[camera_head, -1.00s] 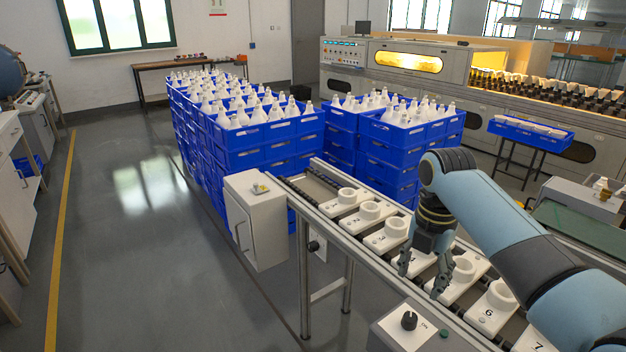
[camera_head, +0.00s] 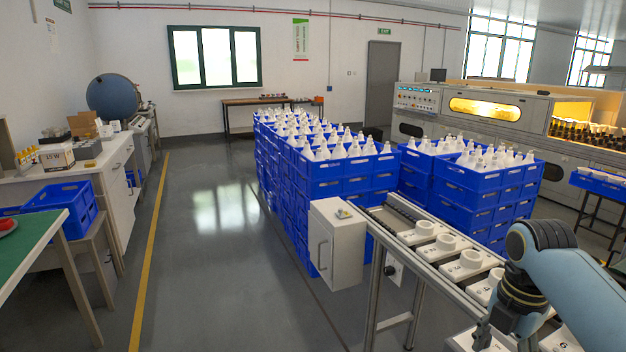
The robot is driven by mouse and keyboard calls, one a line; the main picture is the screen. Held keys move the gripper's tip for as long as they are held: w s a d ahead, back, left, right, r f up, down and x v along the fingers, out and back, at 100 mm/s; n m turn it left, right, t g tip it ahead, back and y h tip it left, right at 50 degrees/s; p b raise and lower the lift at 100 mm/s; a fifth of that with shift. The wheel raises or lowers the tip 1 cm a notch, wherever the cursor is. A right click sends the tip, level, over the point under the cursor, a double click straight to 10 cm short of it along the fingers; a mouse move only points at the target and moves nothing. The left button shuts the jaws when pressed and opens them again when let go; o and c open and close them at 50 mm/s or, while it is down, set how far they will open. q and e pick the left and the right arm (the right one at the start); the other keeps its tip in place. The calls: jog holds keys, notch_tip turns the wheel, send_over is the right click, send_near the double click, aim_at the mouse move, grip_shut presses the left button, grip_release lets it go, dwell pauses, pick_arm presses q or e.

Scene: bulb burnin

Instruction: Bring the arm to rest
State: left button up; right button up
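My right arm (camera_head: 570,290) comes in from the right edge, bent at a blue-grey and black joint. Its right gripper (camera_head: 498,344) points down over the conveyor (camera_head: 440,283) at the bottom edge. One finger shows, spread away from the gripper body; the other is cut off by the frame. Nothing is visible in the gripper. White numbered socket blocks (camera_head: 465,265) with round holders sit in a row on the conveyor, and the arm hides some of them. My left gripper is not in view.
Stacked blue crates (camera_head: 325,188) of white bulbs stand behind the conveyor. A lit oven machine (camera_head: 485,115) is at back right. A green-topped table (camera_head: 30,235) and a white bench (camera_head: 115,170) stand left. The floor between is clear.

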jog(key=s+a+r+m+t, duration=0.2)
jog(key=s+r+m, duration=0.2)
jog(key=s+m, duration=0.75)
jog(key=s+a+r+m+t, duration=0.15)
jog(key=s+r+m, duration=0.25)
jog(key=s+m, duration=0.8)
notch_tip(320, 180, down, 34)
jog(key=s+d+g+b, duration=0.2)
jog(key=d+b, duration=0.1)
jog(key=b, duration=0.5)
pick_arm(q)
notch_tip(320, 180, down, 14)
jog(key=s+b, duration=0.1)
jog(key=b, duration=0.5)
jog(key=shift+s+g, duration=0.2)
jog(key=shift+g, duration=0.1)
pick_arm(e)
jog(key=s+d+f, duration=0.1)
jog(key=s+f, duration=1.8)
jog(key=f, duration=0.4)
jog(key=shift+g+h, duration=0.4)
jog(key=shift+g, duration=0.05)
